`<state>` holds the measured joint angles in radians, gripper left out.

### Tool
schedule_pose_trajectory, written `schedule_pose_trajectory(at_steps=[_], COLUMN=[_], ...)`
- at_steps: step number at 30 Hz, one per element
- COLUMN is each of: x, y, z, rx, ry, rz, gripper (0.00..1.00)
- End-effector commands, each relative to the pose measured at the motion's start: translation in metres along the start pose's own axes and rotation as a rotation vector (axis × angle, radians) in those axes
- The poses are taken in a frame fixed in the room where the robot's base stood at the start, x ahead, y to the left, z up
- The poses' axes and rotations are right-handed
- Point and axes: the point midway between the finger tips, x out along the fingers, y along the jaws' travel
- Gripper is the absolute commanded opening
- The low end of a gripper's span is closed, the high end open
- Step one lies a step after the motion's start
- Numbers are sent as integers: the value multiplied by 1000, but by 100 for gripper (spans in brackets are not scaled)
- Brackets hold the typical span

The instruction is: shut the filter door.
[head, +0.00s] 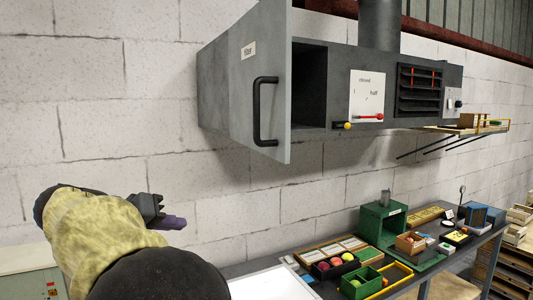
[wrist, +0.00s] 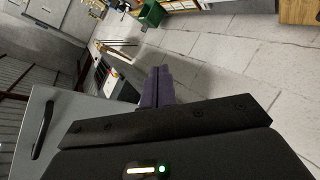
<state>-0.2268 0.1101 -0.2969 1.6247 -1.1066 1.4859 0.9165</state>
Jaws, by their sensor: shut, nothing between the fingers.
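The filter door (head: 235,85) is a grey panel with a "filter" label and a black bar handle (head: 264,112). It stands open, swung out from the hood at the upper middle of the head view, with the dark opening (head: 310,85) to its right. My gripper (head: 174,222) is below and left of the door, apart from it. Its purple fingers (wrist: 157,86) are shut together and empty. In the wrist view a grey panel, apparently the door (wrist: 65,110), and its black handle (wrist: 42,130) lie left of the fingers, partly hidden by the gripper body.
The grey hood (head: 340,55) has a white panel (head: 367,95), a red-knobbed lever, a yellow knob and a vent (head: 419,90). A shelf (head: 462,129) juts out at right. Below is a bench with a green box (head: 382,222), trays and crates. Bare wall lies left of the door.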

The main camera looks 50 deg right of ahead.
Motion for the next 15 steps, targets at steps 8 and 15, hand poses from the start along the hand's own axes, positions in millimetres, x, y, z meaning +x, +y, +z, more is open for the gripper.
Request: schedule_pose_trajectory(at_steps=[8,15], x=[-71,-94], y=[155,187], z=[-55,-52], rx=[695,874], ry=[187,231], rz=[499,613], gripper=[0,0])
